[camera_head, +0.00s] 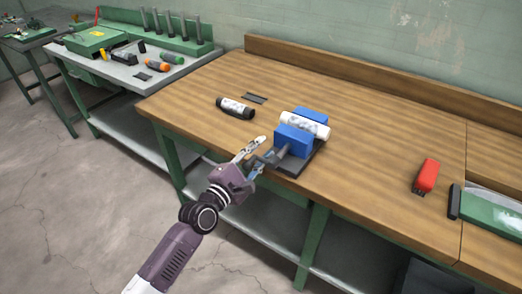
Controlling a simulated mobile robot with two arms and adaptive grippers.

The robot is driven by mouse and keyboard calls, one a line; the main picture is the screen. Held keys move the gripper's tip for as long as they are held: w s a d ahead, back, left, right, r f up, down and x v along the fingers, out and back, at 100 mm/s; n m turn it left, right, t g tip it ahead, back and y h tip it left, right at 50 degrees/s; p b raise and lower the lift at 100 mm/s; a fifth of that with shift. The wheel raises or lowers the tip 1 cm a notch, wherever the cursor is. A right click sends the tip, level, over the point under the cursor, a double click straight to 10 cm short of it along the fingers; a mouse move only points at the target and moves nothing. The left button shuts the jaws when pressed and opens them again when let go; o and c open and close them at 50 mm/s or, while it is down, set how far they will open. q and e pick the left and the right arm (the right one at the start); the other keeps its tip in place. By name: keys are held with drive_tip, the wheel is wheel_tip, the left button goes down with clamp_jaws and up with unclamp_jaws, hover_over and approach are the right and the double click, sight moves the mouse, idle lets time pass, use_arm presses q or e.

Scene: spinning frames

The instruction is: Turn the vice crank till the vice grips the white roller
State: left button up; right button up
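The blue vice (293,141) stands on a dark base near the front edge of the wooden bench. The white roller (306,125) lies between its two blue jaws; I cannot tell whether both jaws touch it. The grey crank (273,157) sticks out from the vice's front left side. My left gripper (264,152) is at the crank's outer end, with its fingers spread apart. The crank's handle is partly hidden by the fingers, and I cannot tell whether they touch it. My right gripper is not in view.
On the wooden bench (390,135), a black-and-white cylinder (235,108) and a dark flat piece (255,97) lie left of the vice. A red object (426,176) and a green-and-white case (490,213) are at the right. Bench space behind the vice is clear.

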use_arm(q)
clamp_jaws()
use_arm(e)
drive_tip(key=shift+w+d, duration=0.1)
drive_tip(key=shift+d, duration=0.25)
use_arm(q)
drive_tip(key=shift+r, duration=0.1)
drive_tip(key=shift+r, duration=0.15)
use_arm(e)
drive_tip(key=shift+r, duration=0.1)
